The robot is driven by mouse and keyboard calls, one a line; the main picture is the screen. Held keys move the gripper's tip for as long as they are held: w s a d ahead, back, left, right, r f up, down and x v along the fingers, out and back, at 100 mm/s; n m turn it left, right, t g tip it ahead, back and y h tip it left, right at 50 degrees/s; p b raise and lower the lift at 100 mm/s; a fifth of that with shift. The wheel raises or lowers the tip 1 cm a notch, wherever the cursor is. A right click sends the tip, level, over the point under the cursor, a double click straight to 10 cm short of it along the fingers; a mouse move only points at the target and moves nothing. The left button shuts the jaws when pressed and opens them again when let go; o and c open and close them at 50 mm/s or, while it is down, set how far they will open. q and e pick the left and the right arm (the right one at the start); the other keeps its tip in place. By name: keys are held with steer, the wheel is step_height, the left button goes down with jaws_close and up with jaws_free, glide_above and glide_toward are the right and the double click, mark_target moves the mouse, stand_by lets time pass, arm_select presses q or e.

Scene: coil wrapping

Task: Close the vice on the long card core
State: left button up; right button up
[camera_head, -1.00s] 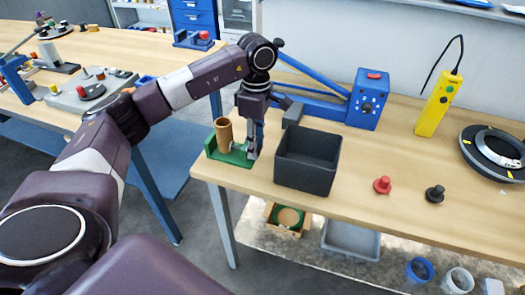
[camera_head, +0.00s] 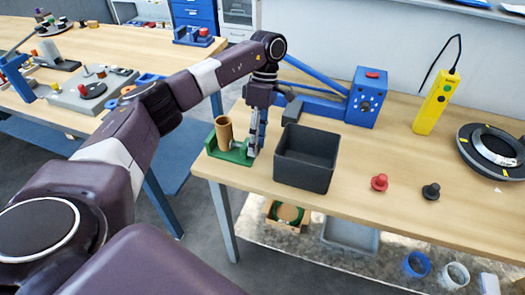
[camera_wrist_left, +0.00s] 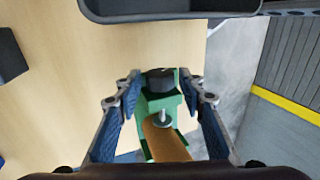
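The green vice (camera_head: 236,155) sits at the front left corner of the near bench. The long card core (camera_head: 224,132), a brown tube, stands upright in it at its left side. In the left wrist view the core (camera_wrist_left: 165,142) is at the bottom, the green vice (camera_wrist_left: 160,103) behind it, with a metal pin and a dark round knob (camera_wrist_left: 160,82). My left gripper (camera_head: 252,152) points down at the vice's right end. In the wrist view its fingers (camera_wrist_left: 160,100) are spread on either side of the vice, with gaps showing. My right gripper is out of view.
A dark open bin (camera_head: 307,160) stands just right of my left gripper. A blue machine (camera_head: 365,98) is behind it. A red knob (camera_head: 379,182) and a black knob (camera_head: 431,191) stand on clear bench to the right. The bench edge is close to the vice.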

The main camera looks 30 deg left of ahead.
arm_select(q)
steer(key=shift+s+a+t, duration=0.1)
steer(key=shift+t, duration=0.3)
steer(key=shift+s, duration=0.1)
steer(key=shift+s+t+y, duration=0.1)
steer(key=shift+t+y, duration=0.2)
steer(key=shift+t, duration=0.4)
steer(key=shift+f+t+b, duration=0.1)
steer(key=shift+t+b, duration=0.2)
steer(key=shift+b, duration=0.05)
steer(key=shift+s+r+t, duration=0.1)
steer(key=shift+r+t, duration=0.1)
steer(key=shift+t, duration=0.1)
